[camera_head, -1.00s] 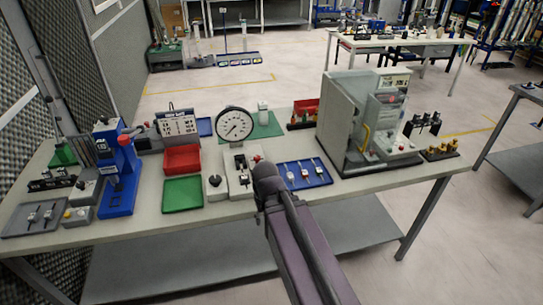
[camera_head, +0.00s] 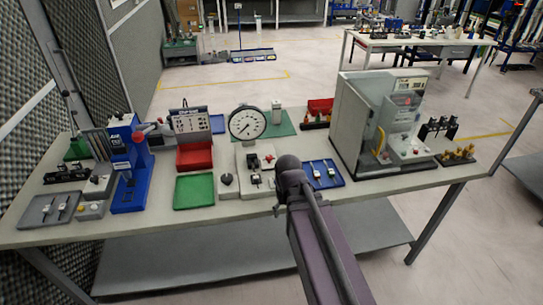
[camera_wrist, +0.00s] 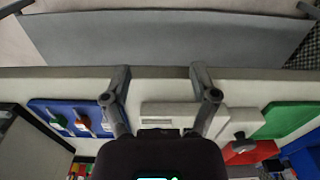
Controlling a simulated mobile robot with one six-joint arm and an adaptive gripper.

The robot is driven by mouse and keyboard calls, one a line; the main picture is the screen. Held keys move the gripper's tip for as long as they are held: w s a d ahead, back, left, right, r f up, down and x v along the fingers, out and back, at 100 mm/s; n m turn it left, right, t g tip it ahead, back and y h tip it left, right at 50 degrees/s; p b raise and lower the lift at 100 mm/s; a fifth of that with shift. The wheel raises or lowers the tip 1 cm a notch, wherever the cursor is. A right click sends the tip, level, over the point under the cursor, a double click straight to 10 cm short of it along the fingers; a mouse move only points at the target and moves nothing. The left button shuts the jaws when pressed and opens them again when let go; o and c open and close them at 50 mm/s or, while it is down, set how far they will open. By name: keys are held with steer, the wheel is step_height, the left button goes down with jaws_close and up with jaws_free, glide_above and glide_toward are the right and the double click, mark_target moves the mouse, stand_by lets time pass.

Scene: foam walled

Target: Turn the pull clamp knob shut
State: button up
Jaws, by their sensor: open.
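A grey plate with a black lever and a red knob (camera_head: 268,158) stands below the round gauge in the head view. Left of it is a small light block with a dark round knob (camera_head: 227,179). I cannot tell for sure which is the pull clamp knob. In the wrist view the dark round knob (camera_wrist: 239,140) is right of the pale plate (camera_wrist: 170,108). My gripper (camera_wrist: 160,74) is open and empty, its fingers spread over the pale plate and bench edge, apart from the dark knob.
A blue tray with small clamps (camera_head: 323,174) lies right of the plate, and a green tray (camera_head: 193,191) left. A red bin (camera_head: 195,157), the gauge (camera_head: 247,122) and a grey cabinet (camera_head: 360,125) stand nearby. The bench front edge (camera_head: 150,226) is narrow and clear.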

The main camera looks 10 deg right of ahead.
mark_target(269, 157)
steer(key=w+r+n+p, duration=0.4)
steer(key=w, duration=0.5)
steer(key=w+r+n+p, duration=0.4)
steer(key=w+r, duration=0.1)
steer(key=w, duration=0.4)
steer(key=w+r+n+p, duration=0.4)
steer(key=w+p, duration=0.1)
steer(key=w, duration=0.4)
steer(key=shift+w+r, duration=0.15)
steer(key=shift+r, duration=0.2)
steer(key=shift+a+f, duration=0.1)
steer(key=shift+f, duration=0.05)
step_height(269, 157, down, 14)
steer(key=b, duration=1.3)
steer(key=shift+r+b, duration=0.25)
steer(key=shift+b, duration=0.15)
